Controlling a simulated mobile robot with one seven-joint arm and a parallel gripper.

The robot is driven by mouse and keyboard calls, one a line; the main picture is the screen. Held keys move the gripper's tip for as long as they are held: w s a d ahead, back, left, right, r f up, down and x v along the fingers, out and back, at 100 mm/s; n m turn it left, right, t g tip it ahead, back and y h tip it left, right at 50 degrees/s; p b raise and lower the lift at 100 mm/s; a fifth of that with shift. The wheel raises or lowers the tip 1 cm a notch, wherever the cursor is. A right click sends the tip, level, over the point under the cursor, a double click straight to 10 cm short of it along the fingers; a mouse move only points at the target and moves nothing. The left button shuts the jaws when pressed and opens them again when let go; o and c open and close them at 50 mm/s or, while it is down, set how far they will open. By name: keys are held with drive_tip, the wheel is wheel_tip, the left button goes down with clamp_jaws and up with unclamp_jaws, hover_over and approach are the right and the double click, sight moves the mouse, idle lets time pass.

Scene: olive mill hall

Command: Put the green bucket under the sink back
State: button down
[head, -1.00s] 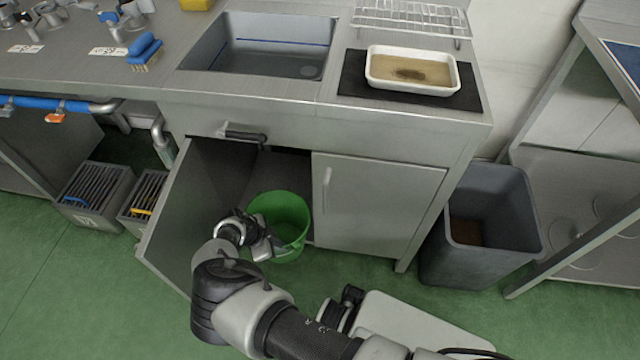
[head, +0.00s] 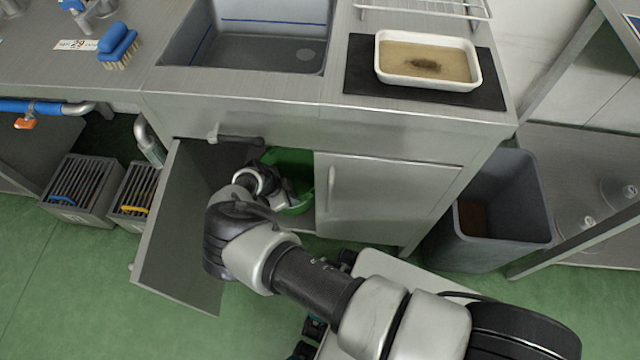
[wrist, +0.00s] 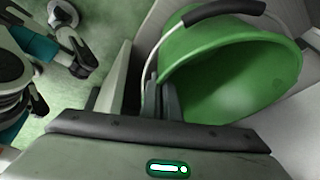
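The green bucket (head: 292,160) is in the open left bay of the cabinet below the sink (head: 262,50), partly hidden by my arm and the cabinet front. In the wrist view the bucket (wrist: 235,75) fills the upper right, mouth towards the camera, with a wire handle and black grip. My gripper (wrist: 162,88) has its fingers close together at the bucket's near rim and appears shut on it. In the head view my arm hides the fingertips. Whether the bucket touches the cabinet floor cannot be told.
The open cabinet door (head: 182,235) stands left of my arm; the right door (head: 385,200) is shut. A grey bin (head: 490,215) stands at the right, and grey crates (head: 85,190) at the left. A white tray (head: 428,62) is on the counter.

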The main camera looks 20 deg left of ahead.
sight(313, 185)
drive_tip(key=w+d+f+b, duration=0.1)
drive_tip(key=w+d+f, duration=0.2)
drive_tip(key=w, duration=0.6)
drive_tip(key=shift+w+d+f, duration=0.15)
drive_tip(key=shift+d+f, duration=0.05)
drive_tip(key=shift+d, duration=0.85)
drive_tip(key=c, duration=2)
unclamp_jaws()
drive_tip(key=shift+f, duration=0.15)
drive_tip(key=v, duration=0.3)
drive_tip(key=p+v, duration=0.1)
drive_tip(key=v, duration=0.2)
drive_tip(key=shift+s+a+f, duration=0.15)
drive_tip(key=shift+s+f, duration=0.05)
drive_tip(key=shift+s, duration=0.2)
drive_tip(key=s+a, duration=0.1)
drive_tip(key=s, duration=0.2)
drive_tip(key=s+a, duration=0.2)
drive_tip(key=s, duration=0.1)
drive_tip(key=s+a, duration=0.2)
drive_tip(key=s, duration=0.1)
drive_tip(key=shift+s+a+f, duration=0.15)
drive_tip(key=shift+a, duration=0.1)
